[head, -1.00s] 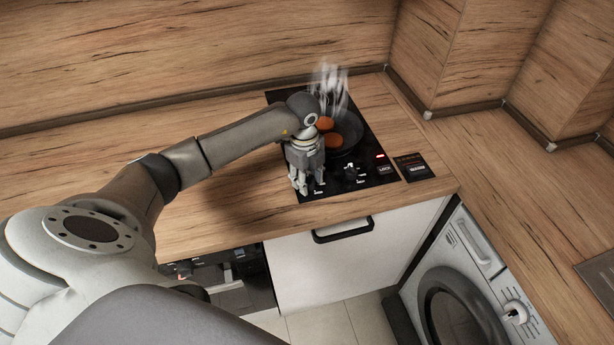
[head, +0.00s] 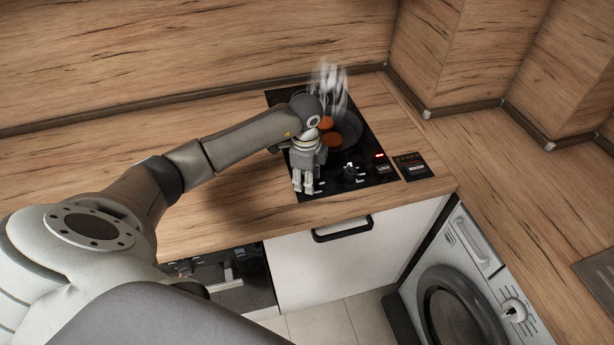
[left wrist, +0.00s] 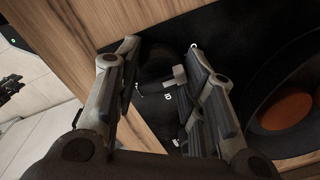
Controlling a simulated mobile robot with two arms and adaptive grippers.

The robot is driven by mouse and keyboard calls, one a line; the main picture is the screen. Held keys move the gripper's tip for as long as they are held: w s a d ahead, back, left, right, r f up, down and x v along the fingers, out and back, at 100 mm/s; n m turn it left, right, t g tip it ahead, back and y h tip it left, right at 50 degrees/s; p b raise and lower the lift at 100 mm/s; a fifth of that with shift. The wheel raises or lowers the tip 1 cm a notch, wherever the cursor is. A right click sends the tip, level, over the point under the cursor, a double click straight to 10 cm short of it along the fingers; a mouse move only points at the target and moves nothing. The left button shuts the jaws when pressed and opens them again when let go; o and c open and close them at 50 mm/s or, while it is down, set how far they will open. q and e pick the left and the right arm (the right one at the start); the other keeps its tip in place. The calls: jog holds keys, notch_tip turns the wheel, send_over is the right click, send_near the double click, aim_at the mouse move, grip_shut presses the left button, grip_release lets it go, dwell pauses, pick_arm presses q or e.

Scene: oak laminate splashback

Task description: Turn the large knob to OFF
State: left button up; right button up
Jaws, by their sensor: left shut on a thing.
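The black cooktop (head: 369,180) is set in the wooden counter, with a red light lit near its right edge. My left gripper (head: 303,187) reaches down over its front left part and hides what is under it in the head view. In the left wrist view my left gripper (left wrist: 161,60) has its fingers on both sides of a dark knob (left wrist: 155,67) and is shut on it. A grey bar shows beside the knob, and small white marks lie below. The knob's exact setting is hard to read. Another knob (head: 349,169) stands free to the right. My right gripper is not in view.
A dark pan (head: 349,130) with orange-brown pieces (head: 331,140) steams behind the gripper. A small dark panel (head: 413,167) lies right of the cooktop. A white drawer with a black handle (head: 343,230) and a washing machine (head: 455,290) are below. The counter on the left is clear.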

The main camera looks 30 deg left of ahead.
pick_arm(q)
jog(key=shift+w+a+r, duration=0.1)
jog(key=o, duration=1)
jog(key=r, duration=1.2)
jog(key=shift+s, duration=0.4)
jog(key=shift+d+f, duration=0.1)
jog(key=shift+d, duration=0.1)
